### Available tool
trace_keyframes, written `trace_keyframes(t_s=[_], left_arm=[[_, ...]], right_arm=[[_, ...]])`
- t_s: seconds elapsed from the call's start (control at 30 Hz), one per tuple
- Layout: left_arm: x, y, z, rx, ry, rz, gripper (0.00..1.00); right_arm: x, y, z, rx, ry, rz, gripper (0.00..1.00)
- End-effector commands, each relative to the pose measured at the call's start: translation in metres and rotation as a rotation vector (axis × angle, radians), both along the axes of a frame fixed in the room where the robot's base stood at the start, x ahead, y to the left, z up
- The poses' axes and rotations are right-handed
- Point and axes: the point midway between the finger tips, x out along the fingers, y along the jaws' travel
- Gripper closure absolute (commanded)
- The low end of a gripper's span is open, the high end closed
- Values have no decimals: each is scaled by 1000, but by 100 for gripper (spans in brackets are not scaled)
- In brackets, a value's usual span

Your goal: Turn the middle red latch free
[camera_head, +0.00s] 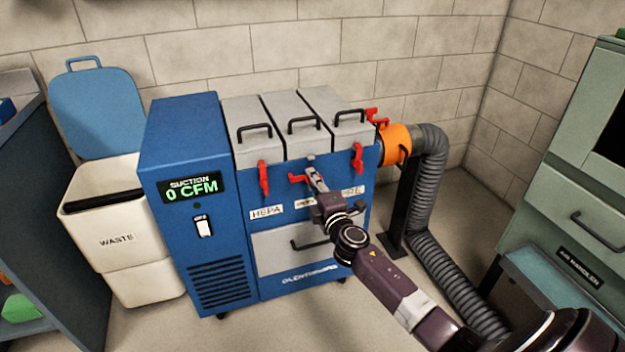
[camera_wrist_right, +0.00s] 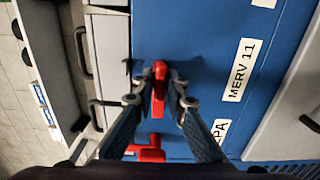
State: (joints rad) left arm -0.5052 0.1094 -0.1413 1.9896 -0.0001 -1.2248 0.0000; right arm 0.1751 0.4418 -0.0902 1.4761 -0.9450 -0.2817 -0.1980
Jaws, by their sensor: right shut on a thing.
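The middle red latch (camera_head: 297,179) is on the front of the blue suction unit (camera_head: 225,245), below the middle grey lid (camera_head: 300,125). It lies sideways, its handle pointing left. My right gripper (camera_head: 315,178) is at this latch, and the fingertips partly cover it. In the right wrist view the fingers of my right gripper (camera_wrist_right: 158,92) are on both sides of the red latch (camera_wrist_right: 159,78), shut on it. The left red latch (camera_head: 263,178) and the right red latch (camera_head: 358,158) hang upright. The left one also shows in the wrist view (camera_wrist_right: 148,150). My left gripper is out of view.
An orange collar (camera_head: 396,145) with a grey hose (camera_head: 430,190) is on the unit's right side, with another red latch (camera_head: 376,117) above it. A white waste bin (camera_head: 125,250) stands left. A green cabinet (camera_head: 575,200) stands right. My right arm crosses the floor in front.

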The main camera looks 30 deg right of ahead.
Motion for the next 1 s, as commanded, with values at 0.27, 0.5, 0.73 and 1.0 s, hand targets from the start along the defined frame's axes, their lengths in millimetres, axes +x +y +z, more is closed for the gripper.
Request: trace_keyframes(t_s=[0.27,0.5,0.73,1.0], left_arm=[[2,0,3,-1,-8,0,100],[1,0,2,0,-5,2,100],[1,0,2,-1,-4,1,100],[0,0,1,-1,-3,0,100]], right_arm=[[0,1,-1,-1,1,2,74],[-2,1,-1,0,1,1,74],[-29,8,-2,2,3,3,74],[-82,21,-2,2,4,3,74]])
